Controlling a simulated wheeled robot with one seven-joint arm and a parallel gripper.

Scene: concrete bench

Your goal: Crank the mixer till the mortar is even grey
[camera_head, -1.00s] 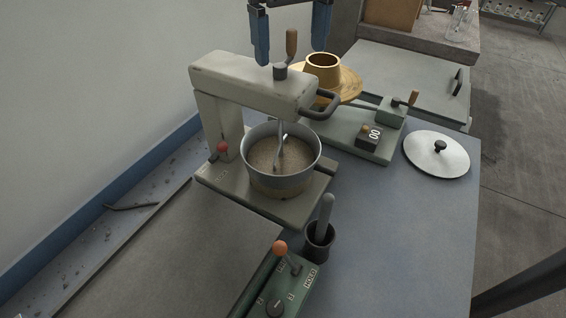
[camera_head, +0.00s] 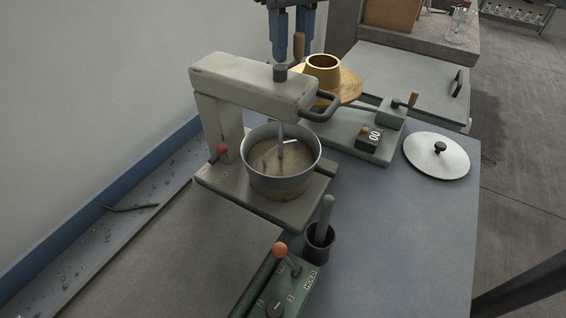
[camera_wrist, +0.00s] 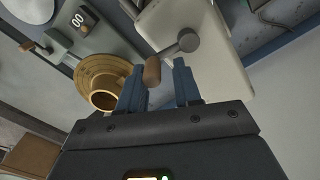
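The pale mixer (camera_head: 250,82) stands on the bench with its bowl (camera_head: 285,185) under the head. The mortar (camera_head: 292,160) looks grey-brown, with the paddle (camera_head: 281,145) standing in it. The crank (camera_head: 281,72) on top has a brown upright handle (camera_head: 299,46). My gripper (camera_head: 291,55) is at the handle, above the mixer head. In the wrist view the handle (camera_wrist: 153,72) is between the fingertips (camera_wrist: 158,78), nearer the left finger, with a gap on the right. The fingers look open, not clamped on it.
A gold flanged piece (camera_head: 322,72) and a small cranked device with a counter (camera_head: 368,138) stand behind right. A round lid (camera_head: 437,156) lies right. A cup with a pestle-like rod (camera_head: 320,236) and a green lever box (camera_head: 290,285) are in front.

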